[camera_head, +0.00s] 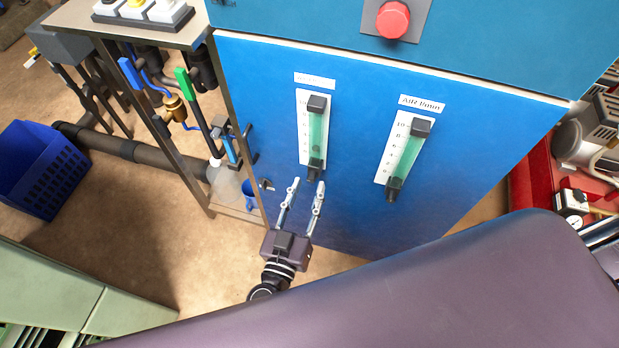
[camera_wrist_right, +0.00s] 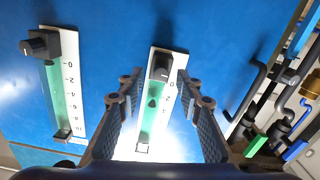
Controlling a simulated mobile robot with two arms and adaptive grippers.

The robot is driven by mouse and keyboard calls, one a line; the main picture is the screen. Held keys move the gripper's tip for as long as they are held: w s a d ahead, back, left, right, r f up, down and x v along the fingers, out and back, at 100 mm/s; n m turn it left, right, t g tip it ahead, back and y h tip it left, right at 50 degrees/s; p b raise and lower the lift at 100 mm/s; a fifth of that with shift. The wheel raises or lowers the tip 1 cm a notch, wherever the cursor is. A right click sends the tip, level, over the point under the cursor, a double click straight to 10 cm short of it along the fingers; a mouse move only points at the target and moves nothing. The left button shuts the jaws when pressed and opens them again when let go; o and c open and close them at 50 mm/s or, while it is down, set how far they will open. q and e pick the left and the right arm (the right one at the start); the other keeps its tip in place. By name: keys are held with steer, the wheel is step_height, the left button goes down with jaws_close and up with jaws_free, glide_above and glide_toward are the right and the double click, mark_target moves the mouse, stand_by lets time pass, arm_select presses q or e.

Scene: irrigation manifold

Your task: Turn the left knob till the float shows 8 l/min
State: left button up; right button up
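The left flow meter (camera_head: 303,130) is a white scale with a green tube on the blue cabinet front. Its black knob (camera_head: 314,172) is at the lower end; the knob also shows in the right wrist view (camera_wrist_right: 162,68). A dark float (camera_wrist_right: 152,103) sits low in the tube, near the 2 mark; the exact reading is hard to tell. My right gripper (camera_head: 308,183) is open. Its fingers point at the knob, one to each side in the picture; I see no contact. My left gripper is not in view.
A second flow meter (camera_head: 406,150) with its own black knob (camera_head: 394,190) is to the right. A red button (camera_head: 392,19) is above. Pipes and a green-handled valve (camera_head: 184,84) are at the left, near a blue crate (camera_head: 42,168). The cabinet front around the knob is clear.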

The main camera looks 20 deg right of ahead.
mark_target(312, 177)
steer(key=shift+x, duration=1.25)
steer(key=shift+a, duration=0.1)
jaws_close()
